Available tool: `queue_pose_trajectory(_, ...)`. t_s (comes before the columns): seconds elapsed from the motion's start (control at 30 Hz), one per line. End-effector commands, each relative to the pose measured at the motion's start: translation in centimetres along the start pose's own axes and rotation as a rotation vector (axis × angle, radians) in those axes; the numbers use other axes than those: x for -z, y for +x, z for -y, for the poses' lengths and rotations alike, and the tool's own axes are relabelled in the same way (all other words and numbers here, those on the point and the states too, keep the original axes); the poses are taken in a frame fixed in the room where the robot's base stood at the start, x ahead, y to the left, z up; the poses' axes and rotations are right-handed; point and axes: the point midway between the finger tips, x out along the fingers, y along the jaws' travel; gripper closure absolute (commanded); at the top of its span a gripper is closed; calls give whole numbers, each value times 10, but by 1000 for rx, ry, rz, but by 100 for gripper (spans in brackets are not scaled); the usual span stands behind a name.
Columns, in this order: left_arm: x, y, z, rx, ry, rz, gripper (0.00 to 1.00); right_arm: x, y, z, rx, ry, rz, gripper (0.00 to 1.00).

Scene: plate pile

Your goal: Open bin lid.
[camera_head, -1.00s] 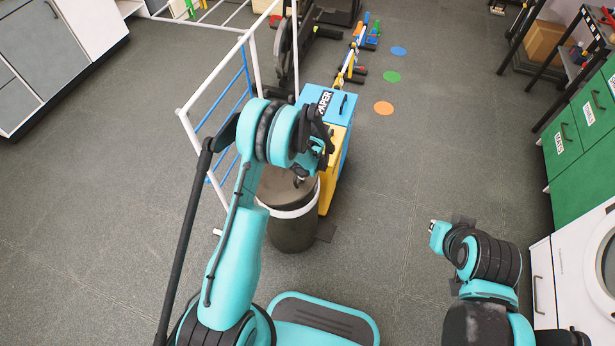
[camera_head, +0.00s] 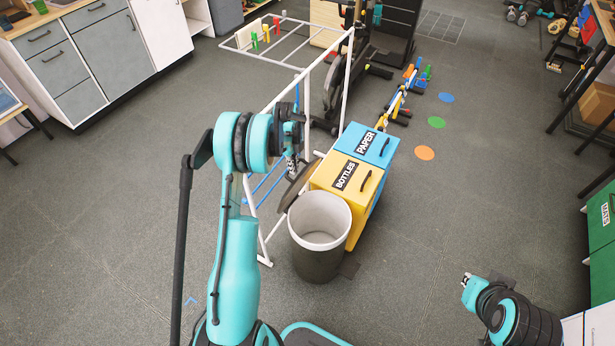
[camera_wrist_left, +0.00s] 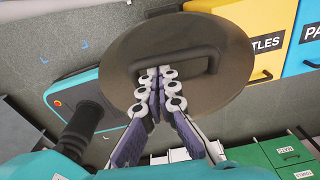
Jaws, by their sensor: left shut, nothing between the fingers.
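The round bin (camera_head: 316,258) is dark with a white rim and stands upright on the floor. Its mouth is open and its pale inside shows. The dark round lid (camera_head: 299,186) is raised and tilted at the bin's far left side. In the left wrist view the lid (camera_wrist_left: 225,84) faces me with its dark bar handle (camera_wrist_left: 205,50). My left gripper (camera_head: 292,168) is beside the lid's upper part. Its fingers (camera_wrist_left: 160,72) are closed together at the handle, with nothing between them. My right gripper (camera_head: 466,281) is at the lower right, away from the bin; its jaws are too small to judge.
A yellow BOTTLES box (camera_head: 329,182) stands against the bin's far side, with a blue PAPER box (camera_head: 379,152) behind it. A white rack (camera_head: 346,75) stands behind and left of the bin.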

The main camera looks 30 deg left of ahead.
Motion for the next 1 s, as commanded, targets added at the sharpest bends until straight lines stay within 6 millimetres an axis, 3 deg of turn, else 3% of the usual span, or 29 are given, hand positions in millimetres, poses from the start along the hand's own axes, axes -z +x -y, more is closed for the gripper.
queue_pose_trajectory(0.2, -31, -4, 0, 0, -1, 0, 100, 0, 0, 0, 0, 0, 0, 100)
queue_pose_trajectory(0.4, -45, -5, 0, 0, 0, 0, 100, 0, 0, 0, 0, 0, 0, 100)
queue_pose_trajectory(1.0, -51, -6, -1, -1, -2, 3, 100, 0, -1, 0, 0, 0, 0, 100)
